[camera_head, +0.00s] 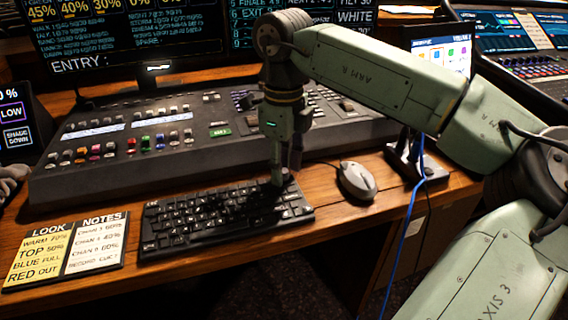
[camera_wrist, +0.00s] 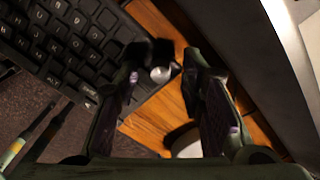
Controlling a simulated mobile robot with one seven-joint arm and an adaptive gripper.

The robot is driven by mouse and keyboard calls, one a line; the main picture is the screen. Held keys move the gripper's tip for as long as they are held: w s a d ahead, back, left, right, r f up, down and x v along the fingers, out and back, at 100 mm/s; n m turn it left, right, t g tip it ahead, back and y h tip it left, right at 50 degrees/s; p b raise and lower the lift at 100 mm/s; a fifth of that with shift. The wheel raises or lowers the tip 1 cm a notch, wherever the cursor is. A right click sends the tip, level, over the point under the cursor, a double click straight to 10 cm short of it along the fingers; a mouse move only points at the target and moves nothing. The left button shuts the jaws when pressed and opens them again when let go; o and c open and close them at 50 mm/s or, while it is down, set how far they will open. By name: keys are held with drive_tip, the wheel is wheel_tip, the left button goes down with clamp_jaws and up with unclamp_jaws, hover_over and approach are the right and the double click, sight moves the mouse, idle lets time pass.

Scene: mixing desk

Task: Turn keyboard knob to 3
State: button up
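The black keyboard (camera_head: 190,222) lies on the wooden desk and also shows at the upper left of the wrist view (camera_wrist: 70,40). A small silver knob (camera_wrist: 160,74) sits at the keyboard's corner in the wrist view. In the head view my gripper hides most of that far right corner, and no number on the knob is readable. My gripper (camera_head: 285,177) points down over this corner. In the wrist view its fingers (camera_wrist: 163,66) are apart, one on each side of the knob. A gap shows beside the knob; contact cannot be told.
A grey mouse (camera_head: 357,181) lies right of the keyboard. The mixing console (camera_head: 100,170) stands close behind it. A notes card (camera_head: 66,250) lies at the left. A blue cable (camera_head: 408,215) hangs over the desk's front edge at the right.

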sight(284, 171)
wheel_tip(284, 171, up, 12)
idle(0.5)
